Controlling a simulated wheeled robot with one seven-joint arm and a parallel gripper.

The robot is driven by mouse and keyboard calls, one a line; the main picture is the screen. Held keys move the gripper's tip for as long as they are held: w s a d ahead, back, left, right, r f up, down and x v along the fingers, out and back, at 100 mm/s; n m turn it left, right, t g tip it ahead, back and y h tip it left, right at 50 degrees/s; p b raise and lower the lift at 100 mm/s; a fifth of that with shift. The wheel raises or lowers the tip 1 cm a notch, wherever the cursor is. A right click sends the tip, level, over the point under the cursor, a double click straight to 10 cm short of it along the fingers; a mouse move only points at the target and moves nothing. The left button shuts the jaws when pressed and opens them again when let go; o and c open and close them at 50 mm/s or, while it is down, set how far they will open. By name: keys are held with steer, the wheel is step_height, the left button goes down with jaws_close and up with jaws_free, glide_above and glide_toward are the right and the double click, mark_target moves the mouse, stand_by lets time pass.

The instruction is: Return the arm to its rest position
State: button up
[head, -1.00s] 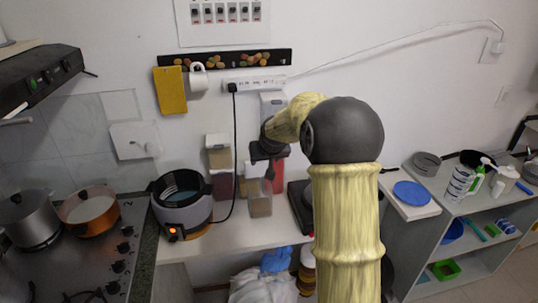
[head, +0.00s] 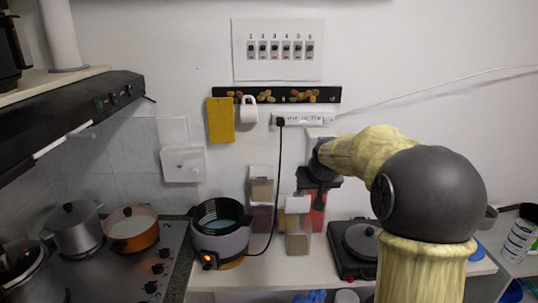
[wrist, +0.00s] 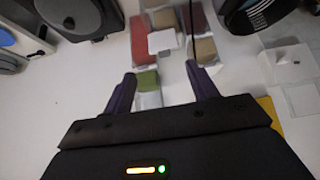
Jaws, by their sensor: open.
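My arm reaches from the lower right of the head view toward the wall. My dark gripper (head: 322,184) is in front of the spice dispensers, and its fingers are hard to make out there. In the wrist view my gripper (wrist: 161,82) has its two fingers apart, with nothing held between them. Spice dispensers with clear bodies stand against the wall: a tan one (head: 262,188), a front one with a white top (head: 298,205) and a red one (head: 317,218) partly behind my gripper. In the wrist view a green-filled dispenser (wrist: 147,80) shows beyond the fingers.
A grey cooker (head: 220,242) stands left of the dispensers, its black cord running to a power strip (head: 303,119). A stove with an orange pot (head: 132,236) and a steel pot (head: 76,236) is farther left. A black hot plate (head: 350,262) is at right.

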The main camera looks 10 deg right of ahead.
steer(key=s+a+f+g, duration=0.1)
steer(key=s+a+f, duration=0.1)
steer(key=s+f, duration=0.3)
steer(key=s+a+f+g, duration=0.2)
steer(key=s+a+f, duration=0.1)
steer(key=s, duration=1)
steer(key=s+a+f+n+g, duration=0.1)
steer(key=s+a+f, duration=0.2)
steer(key=s+f, duration=0.3)
steer(key=s, duration=0.3)
steer(key=shift+s+f+g+y, duration=0.25)
steer(key=shift+f+g+y, duration=0.05)
steer(key=shift+f+g, duration=0.1)
steer(key=shift+r, duration=0.1)
